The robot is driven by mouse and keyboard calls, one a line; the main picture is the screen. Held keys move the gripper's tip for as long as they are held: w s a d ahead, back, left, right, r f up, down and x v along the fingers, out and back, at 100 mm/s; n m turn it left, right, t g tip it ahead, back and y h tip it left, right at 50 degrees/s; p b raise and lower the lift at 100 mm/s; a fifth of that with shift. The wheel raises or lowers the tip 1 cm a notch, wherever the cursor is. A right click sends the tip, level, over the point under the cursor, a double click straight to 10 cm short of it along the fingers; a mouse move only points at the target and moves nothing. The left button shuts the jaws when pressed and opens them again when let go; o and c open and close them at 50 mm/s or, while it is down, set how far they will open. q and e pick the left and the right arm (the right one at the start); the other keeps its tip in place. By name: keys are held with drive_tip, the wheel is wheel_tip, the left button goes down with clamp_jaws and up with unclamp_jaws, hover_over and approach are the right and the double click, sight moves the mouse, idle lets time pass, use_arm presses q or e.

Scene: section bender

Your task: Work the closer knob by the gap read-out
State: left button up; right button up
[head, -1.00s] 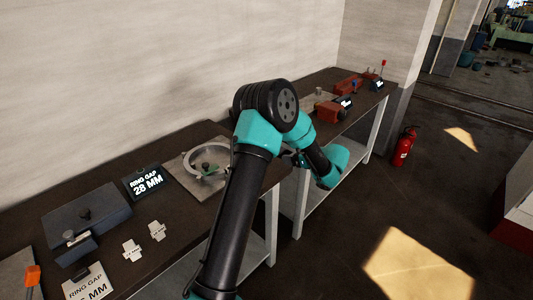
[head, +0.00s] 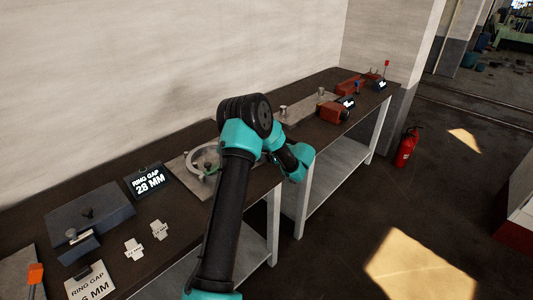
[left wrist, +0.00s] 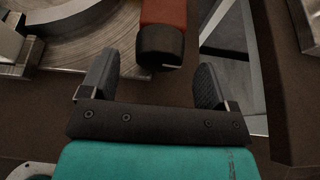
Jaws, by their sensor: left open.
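The read-out (head: 149,180) on the bench shows RING GAP 28 MM. A pale metal ring (head: 203,158) lies on a plate right of it, partly hidden by my arm. In the left wrist view, a red bar with a black rounded end (left wrist: 160,46) reaches down between the tips of my left gripper (left wrist: 152,78). It looks like a knob, but I cannot tell if it is the closer knob. My left gripper is open, with a finger to each side of the black end and visible gaps. In the head view my arm hides most of the gripper.
A fire extinguisher (head: 406,147) stands beyond.

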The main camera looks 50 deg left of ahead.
use_arm(q)
drive_tip(key=shift+x, duration=1.15)
drive_tip(key=shift+c, duration=0.5)
drive_tip(key=c, duration=0.8)
drive_tip(key=shift+c, duration=0.2)
drive_tip(key=shift+w, duration=0.1)
drive_tip(key=shift+m+g, duration=0.3)
drive_tip(key=shift+m, duration=0.3)
